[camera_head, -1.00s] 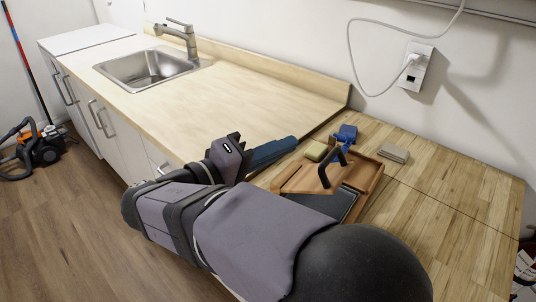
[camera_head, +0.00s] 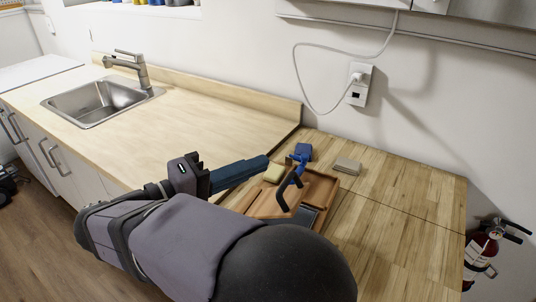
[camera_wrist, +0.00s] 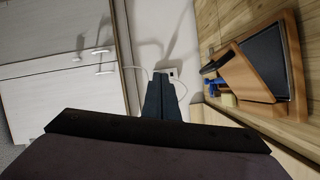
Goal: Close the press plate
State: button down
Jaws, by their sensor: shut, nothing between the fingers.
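The press is a wooden tray (camera_head: 322,187) on the wood counter, right of my gripper. A wooden press plate (camera_head: 268,205) with a black curved handle (camera_head: 288,191) is tilted up from it; my arm hides part of the near side. In the wrist view the plate (camera_wrist: 247,78) stands at an angle to the tray (camera_wrist: 296,65), with a dark flat surface (camera_wrist: 266,48) beside it. My gripper (camera_head: 266,161) has its long blue fingers together and empty, left of the plate and apart from it. The fingers also show in the wrist view (camera_wrist: 154,76).
A yellow sponge (camera_head: 274,173) lies close to the fingertips. The wall with an outlet (camera_head: 359,84) is behind. Counter to the right is clear.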

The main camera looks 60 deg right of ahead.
jog(key=s+d+r+m+g+y+p, duration=0.65)
jog(key=r+y+p, duration=0.2)
jog(key=p, duration=0.35)
jog(key=w+f+m+t+y, duration=0.1)
jog(key=w+f+m+t, duration=0.1)
jog(key=w+t, duration=0.2)
jog(key=w+f+m+t+y, duration=0.2)
jog(key=w+f+t, duration=0.1)
jog(key=w, duration=0.8)
jog(key=shift+f+t, duration=0.25)
jog(key=shift+t, duration=0.6)
jog(key=shift+s+f, duration=0.1)
jog(key=shift+s, duration=0.05)
jog(key=s+p+x, duration=0.1)
jog(key=p+x, duration=0.1)
jog(key=x, duration=0.4)
jog(key=s+a+p+x, duration=0.1)
jog(key=p+x, duration=0.1)
jog(key=x, duration=0.4)
jog(key=shift+s, duration=0.4)
